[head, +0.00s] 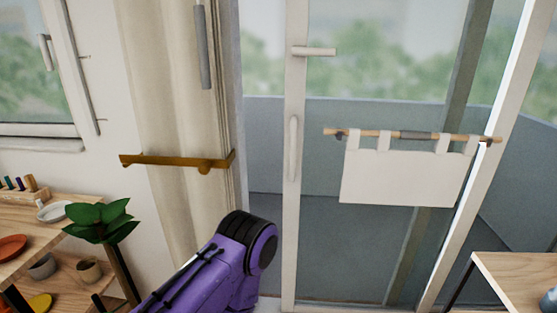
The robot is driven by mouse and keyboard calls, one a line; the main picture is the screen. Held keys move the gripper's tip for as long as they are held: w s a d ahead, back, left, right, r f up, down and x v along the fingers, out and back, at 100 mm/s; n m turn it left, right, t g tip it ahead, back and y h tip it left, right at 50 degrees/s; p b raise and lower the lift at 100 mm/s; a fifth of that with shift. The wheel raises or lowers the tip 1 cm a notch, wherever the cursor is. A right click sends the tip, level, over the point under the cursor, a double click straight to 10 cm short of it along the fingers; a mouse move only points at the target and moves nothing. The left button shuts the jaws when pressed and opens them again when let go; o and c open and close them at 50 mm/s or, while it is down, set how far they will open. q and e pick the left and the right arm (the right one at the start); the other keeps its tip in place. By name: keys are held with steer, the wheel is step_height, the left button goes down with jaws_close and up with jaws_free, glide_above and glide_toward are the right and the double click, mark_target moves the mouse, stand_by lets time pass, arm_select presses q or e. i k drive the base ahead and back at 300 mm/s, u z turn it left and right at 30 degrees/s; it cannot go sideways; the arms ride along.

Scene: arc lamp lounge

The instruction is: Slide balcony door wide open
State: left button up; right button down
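The balcony door (293,230) is a white-framed glass panel in the middle of the head view. Its upright stile carries a pale vertical handle (293,148) and a short horizontal bar above it. A strip of balcony shows between the curtain and this stile; I cannot tell whether that strip is open or glazed. A white cloth (402,178) hangs from a wooden rod across the door. A purple arm link of mine rises from the bottom, left of the door. Neither gripper shows, and nothing visible touches the handle.
A cream curtain (165,110) hangs left of the door, with a brown wooden bar (175,161) across it. A plant (103,220) and a wooden shelf (50,222) with dishes stand at lower left. A wooden table (515,285) fills the lower right corner.

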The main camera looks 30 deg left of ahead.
mark_target(537, 15)
steer(key=u, duration=1.05)
steer(key=i, duration=0.65)
steer(key=z, duration=0.6)
